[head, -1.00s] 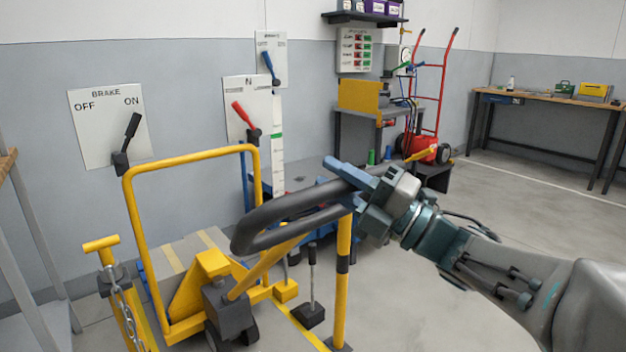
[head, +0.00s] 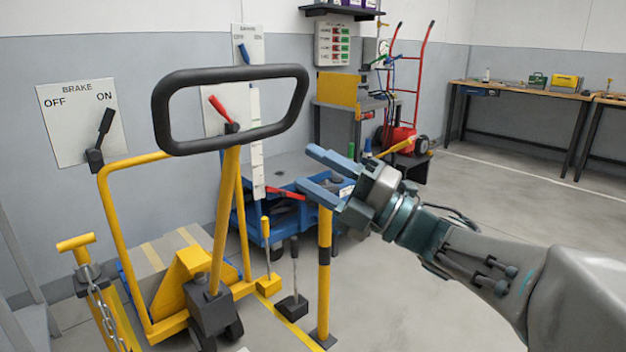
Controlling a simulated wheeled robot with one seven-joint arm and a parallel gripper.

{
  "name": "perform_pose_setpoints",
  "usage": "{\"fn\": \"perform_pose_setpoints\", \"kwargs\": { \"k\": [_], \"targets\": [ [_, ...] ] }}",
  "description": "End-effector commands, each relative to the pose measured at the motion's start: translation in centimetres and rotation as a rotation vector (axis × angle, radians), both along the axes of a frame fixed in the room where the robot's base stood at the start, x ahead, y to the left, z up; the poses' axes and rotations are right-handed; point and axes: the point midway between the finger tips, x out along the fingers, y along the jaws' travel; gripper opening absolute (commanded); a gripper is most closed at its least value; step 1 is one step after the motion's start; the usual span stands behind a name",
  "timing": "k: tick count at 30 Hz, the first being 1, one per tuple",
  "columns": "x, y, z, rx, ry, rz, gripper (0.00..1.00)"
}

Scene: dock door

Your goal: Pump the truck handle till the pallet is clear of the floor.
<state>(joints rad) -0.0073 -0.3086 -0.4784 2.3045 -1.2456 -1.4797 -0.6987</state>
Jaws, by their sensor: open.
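The yellow pallet truck (head: 188,290) stands at the lower left in the head view. Its yellow handle shaft (head: 226,220) rises steeply to a black loop grip (head: 168,105), which stands high and near upright. My gripper (head: 301,168) is open and empty, its blue fingers pointing left. It is right of and below the loop in the picture, apart from it. A grey load with yellow stripes (head: 160,262) sits low behind the truck, partly hidden by it. I cannot make out the pallet's underside or any gap to the floor.
A yellow post (head: 324,275) stands below my gripper. A chained yellow post (head: 95,290) stands at lower left. A blue cart (head: 285,225) and grey bench (head: 350,130) are behind. Wall brake panel (head: 82,130) is at left. Open floor lies at right.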

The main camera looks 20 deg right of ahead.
Motion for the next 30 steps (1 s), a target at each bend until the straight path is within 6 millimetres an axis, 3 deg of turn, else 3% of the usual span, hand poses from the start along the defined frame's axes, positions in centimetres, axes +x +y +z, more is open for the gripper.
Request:
{"fn": "perform_pose_setpoints", "kwargs": {
  "k": [5,18,30],
  "targets": [
    [-1.2,-1.6,-0.7,0.001,0.002,-0.006,0.47],
    [-6.8,-8.3,-4.4,0.001,0.002,-0.006,0.47],
    [-8.2,-9.8,-5.1,0.0,0.0,-0.003,0.47]
  ]
}}
